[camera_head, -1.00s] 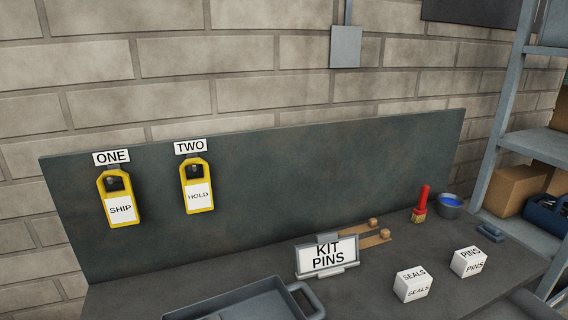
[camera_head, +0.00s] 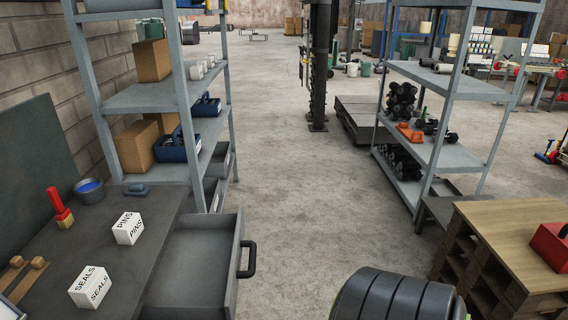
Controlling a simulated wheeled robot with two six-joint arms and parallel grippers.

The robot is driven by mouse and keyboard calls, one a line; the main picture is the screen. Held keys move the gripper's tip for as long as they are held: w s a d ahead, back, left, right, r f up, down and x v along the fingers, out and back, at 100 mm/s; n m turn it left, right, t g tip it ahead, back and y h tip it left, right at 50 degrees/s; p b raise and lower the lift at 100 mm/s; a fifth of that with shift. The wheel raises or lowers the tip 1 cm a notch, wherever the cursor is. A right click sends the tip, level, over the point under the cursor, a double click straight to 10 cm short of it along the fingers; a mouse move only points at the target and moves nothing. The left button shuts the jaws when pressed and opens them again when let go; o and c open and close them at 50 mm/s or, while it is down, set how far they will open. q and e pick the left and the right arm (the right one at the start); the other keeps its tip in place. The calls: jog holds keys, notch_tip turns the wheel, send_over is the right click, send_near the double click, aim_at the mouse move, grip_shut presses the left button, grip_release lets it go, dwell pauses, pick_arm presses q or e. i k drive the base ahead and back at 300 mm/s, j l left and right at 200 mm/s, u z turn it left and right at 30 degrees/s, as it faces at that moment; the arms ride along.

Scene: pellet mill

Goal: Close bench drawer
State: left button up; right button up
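The bench drawer (camera_head: 196,262) is pulled out from the right side of the dark bench (camera_head: 60,262). Its inside looks empty. Its dark handle (camera_head: 247,259) is on the front panel, facing the aisle. Neither of my grippers is in view, and nothing is seen touching the drawer. The near end of the drawer runs toward the lower picture edge.
On the bench are a PINS box (camera_head: 128,228), a SEALS box (camera_head: 90,287), a red brush (camera_head: 60,208) and a blue-filled bowl (camera_head: 89,190). A shelf rack (camera_head: 150,98) stands beyond. A dark ribbed roll (camera_head: 395,296) and wooden bench (camera_head: 510,250) are right; the aisle floor (camera_head: 300,200) is clear.

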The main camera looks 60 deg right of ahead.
aim_at(198, 273)
jog(key=l+z, duration=0.2)
jog(key=z, duration=1.2)
